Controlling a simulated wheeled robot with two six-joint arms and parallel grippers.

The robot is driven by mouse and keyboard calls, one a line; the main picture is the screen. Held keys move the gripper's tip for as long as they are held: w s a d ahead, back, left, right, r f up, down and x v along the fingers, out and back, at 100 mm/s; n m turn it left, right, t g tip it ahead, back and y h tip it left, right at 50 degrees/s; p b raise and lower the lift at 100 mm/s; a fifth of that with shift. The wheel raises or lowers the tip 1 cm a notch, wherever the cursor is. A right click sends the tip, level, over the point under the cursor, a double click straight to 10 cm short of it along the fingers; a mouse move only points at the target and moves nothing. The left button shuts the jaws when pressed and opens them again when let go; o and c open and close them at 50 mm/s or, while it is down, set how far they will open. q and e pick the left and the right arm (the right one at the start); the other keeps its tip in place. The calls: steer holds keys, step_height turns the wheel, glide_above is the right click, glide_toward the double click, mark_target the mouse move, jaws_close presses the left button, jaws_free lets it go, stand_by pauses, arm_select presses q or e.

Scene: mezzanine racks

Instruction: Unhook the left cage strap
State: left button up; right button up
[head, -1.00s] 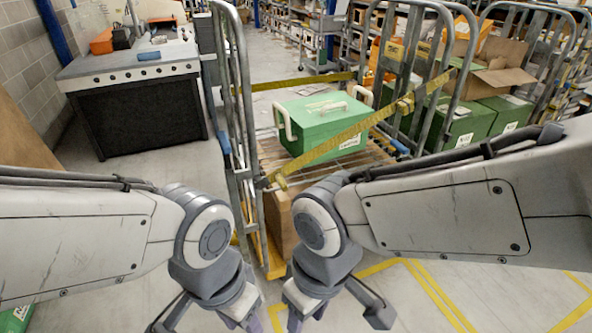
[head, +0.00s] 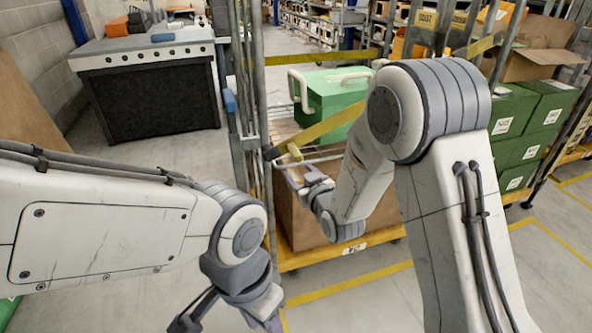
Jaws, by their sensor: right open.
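A yellow cage strap (head: 332,124) runs slantwise across the front of the roll cage (head: 262,95). Its left end meets the cage's left front post at a hook (head: 272,154), with a yellow tab (head: 295,152) beside it. The strap's middle is hidden behind my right arm. My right gripper (head: 303,180) is open, just below and right of the hook; I cannot tell whether it touches anything. My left gripper (head: 262,322) is low at the bottom edge, away from the strap and partly cut off, so its jaws are unclear.
A green case (head: 325,90) with white handles sits inside the cage, above a brown box (head: 375,222). A second yellow strap (head: 315,59) crosses the cage's back. A dark-fronted workbench (head: 150,95) stands left. Green boxes (head: 515,110) stack at right. Floor in front is clear.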

mark_target(295, 154)
steer(key=w+t, duration=0.1)
steer(key=w, duration=0.3)
steer(key=w+f, duration=0.1)
steer(key=w, duration=0.2)
steer(key=w+a+t, duration=0.1)
steer(key=w, duration=0.3)
steer(key=shift+w+f+t+b, duration=0.3)
steer(key=shift+w+f+b, duration=0.05)
steer(key=shift+b, duration=0.05)
steer(key=shift+c, duration=0.3)
jaws_close()
steer(key=shift+a, duration=0.1)
stand_by(0.7)
